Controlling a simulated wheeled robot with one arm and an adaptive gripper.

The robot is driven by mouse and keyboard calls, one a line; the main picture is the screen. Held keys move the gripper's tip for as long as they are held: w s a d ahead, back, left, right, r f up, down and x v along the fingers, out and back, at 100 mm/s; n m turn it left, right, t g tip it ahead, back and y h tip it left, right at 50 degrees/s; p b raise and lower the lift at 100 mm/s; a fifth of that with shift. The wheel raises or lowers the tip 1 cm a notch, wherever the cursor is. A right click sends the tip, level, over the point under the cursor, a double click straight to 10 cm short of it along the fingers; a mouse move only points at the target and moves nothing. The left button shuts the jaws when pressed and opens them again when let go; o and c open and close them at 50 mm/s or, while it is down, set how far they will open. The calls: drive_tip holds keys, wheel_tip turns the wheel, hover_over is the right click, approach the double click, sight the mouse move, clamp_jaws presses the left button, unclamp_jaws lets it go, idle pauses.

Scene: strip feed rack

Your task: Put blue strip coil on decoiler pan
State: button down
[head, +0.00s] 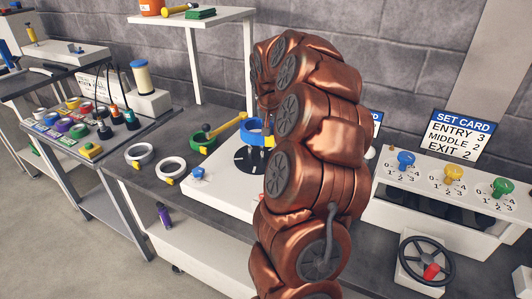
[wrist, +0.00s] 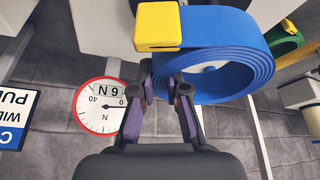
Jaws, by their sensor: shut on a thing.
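The blue strip coil (head: 252,131) is a wound ring with a yellow block on its outside. In the head view it appears above the dark decoiler pan (head: 243,160), and I cannot tell how large the gap is. In the wrist view the blue strip coil (wrist: 225,75) fills the upper middle, tilted toward the camera, with its yellow block (wrist: 158,24) at upper left. My gripper (wrist: 162,88) is shut on the coil's near edge. In the head view my copper-coloured arm hides the gripper and part of the pan.
Two pale coils (head: 139,156) and a green coil (head: 202,138) lie on the bench left of the pan. A blue knob (head: 198,173) stands at the white base's left. At right are a set card (head: 459,136), coloured dials (head: 453,174) and a handwheel (head: 427,262). A round gauge (wrist: 97,106) shows in the wrist view.

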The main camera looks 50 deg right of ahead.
wheel_tip(320, 180, down, 8)
drive_tip(key=shift+f+b, duration=0.1)
drive_tip(key=shift+b, duration=0.45)
drive_tip(key=shift+f, duration=0.1)
drive_tip(key=c, duration=1.5)
unclamp_jaws()
drive_tip(key=shift+o, duration=0.2)
drive_tip(key=shift+a+r, duration=0.15)
drive_tip(key=shift+r, duration=0.45)
drive_tip(key=b+v, duration=0.2)
drive_tip(key=v, duration=0.9)
